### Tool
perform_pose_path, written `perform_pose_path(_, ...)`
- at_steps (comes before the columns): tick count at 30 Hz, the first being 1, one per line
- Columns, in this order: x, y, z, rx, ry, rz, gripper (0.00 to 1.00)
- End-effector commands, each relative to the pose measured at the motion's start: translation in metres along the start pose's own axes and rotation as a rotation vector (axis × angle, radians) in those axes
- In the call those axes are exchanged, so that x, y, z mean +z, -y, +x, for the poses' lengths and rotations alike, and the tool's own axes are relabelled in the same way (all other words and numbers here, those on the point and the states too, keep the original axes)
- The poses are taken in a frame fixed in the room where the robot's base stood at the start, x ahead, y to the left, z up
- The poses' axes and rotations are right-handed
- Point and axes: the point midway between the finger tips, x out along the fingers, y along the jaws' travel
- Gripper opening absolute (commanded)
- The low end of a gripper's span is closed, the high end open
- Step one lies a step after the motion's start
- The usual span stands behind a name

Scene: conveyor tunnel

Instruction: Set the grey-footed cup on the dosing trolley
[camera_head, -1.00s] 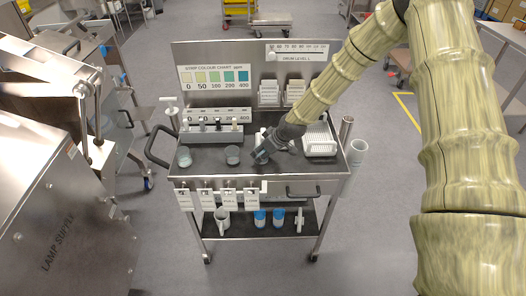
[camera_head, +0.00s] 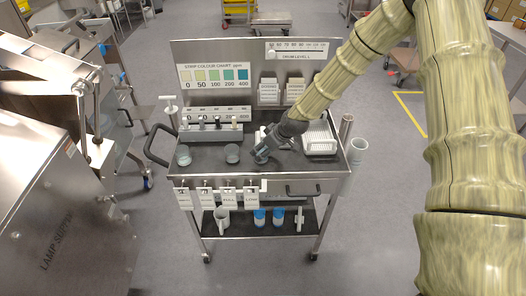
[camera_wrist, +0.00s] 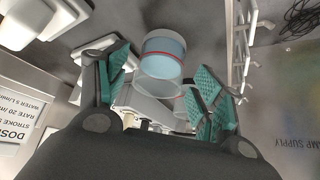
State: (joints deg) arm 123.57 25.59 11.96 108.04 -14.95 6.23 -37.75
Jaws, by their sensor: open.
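The dosing trolley (camera_head: 210,172) stands in the middle of the head view. I cannot make out a grey foot on either. In the wrist view my gripper (camera_wrist: 158,92) is open, with green-padded fingers apart. Contact is not clear.
A strip holder (camera_head: 210,130) stands behind the cups, before the colour chart board (camera_head: 215,75). A white rack (camera_head: 320,145) is right of my gripper. Tags (camera_head: 228,196) hang at the front edge.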

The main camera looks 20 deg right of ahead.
Motion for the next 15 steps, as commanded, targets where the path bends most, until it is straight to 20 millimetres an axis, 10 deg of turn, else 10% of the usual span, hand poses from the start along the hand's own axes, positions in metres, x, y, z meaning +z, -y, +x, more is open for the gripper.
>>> perform_pose_path(15, 0.001, -0.001, -0.053, 0.001, -0.002, -0.001, 0.67)
